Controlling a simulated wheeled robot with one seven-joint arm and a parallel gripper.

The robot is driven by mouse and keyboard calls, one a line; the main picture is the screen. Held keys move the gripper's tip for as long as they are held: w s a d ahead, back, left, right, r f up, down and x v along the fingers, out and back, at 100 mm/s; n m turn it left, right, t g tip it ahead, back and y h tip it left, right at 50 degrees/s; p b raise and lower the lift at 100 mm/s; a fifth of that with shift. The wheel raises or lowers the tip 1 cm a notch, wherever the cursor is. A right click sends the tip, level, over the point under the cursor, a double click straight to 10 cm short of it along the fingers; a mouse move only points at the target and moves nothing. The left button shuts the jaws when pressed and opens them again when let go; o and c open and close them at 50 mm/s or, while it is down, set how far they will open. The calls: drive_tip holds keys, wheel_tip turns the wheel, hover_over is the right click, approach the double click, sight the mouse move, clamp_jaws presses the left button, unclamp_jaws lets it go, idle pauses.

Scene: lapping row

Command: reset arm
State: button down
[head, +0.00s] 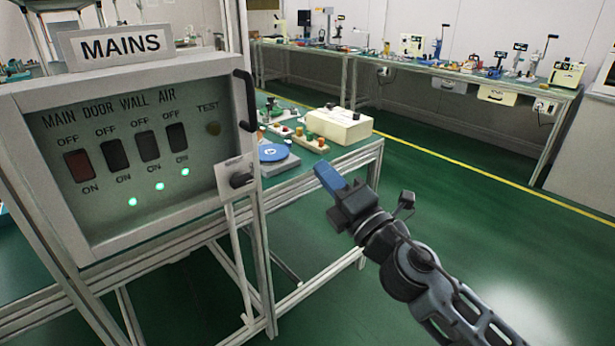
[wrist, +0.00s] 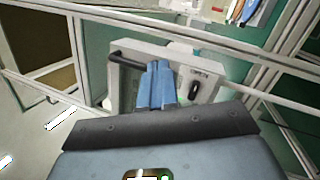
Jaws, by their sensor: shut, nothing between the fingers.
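My gripper (head: 324,176) has blue fingers that are shut and empty. In the head view it is in the air to the right of the switch panel and in front of the bench. My arm reaches in from the lower right. In the wrist view the shut blue fingers (wrist: 157,84) show in front of a grey panel box (wrist: 210,62) with a dark handle and a dark knob. I see no contact between the gripper and anything.
The MAINS panel (head: 130,150) stands close at left, with rocker switches, three lit green lamps and a side handle (head: 244,100). A bench (head: 345,158) behind carries a blue disc (head: 274,152) and a white box (head: 338,126). Green floor (head: 480,220) lies open at right.

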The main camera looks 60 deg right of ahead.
drive_tip(key=shift+s+d+f, duration=0.1)
drive_tip(key=shift+s, duration=0.2)
drive_tip(key=s+a+f+m+g+y+p, duration=0.2)
drive_tip(key=s+a+f+m+y, duration=0.2)
drive_tip(key=s+a, duration=0.4)
drive_tip(key=s+a+f+m+g+y+p, duration=0.1)
drive_tip(key=s+a+f+m+y+p, duration=0.25)
drive_tip(key=a, duration=0.75)
drive_tip(key=s+a+r+m+g+y, duration=0.1)
drive_tip(key=s+a+r+m+y, duration=0.1)
drive_tip(key=s+a+m, duration=0.4)
drive_tip(key=s+m, duration=0.3)
drive_tip(key=s, duration=0.1)
drive_tip(key=shift+a+g, duration=0.15)
drive_tip(key=shift+g, duration=0.15)
drive_tip(key=c, duration=1.8)
unclamp_jaws()
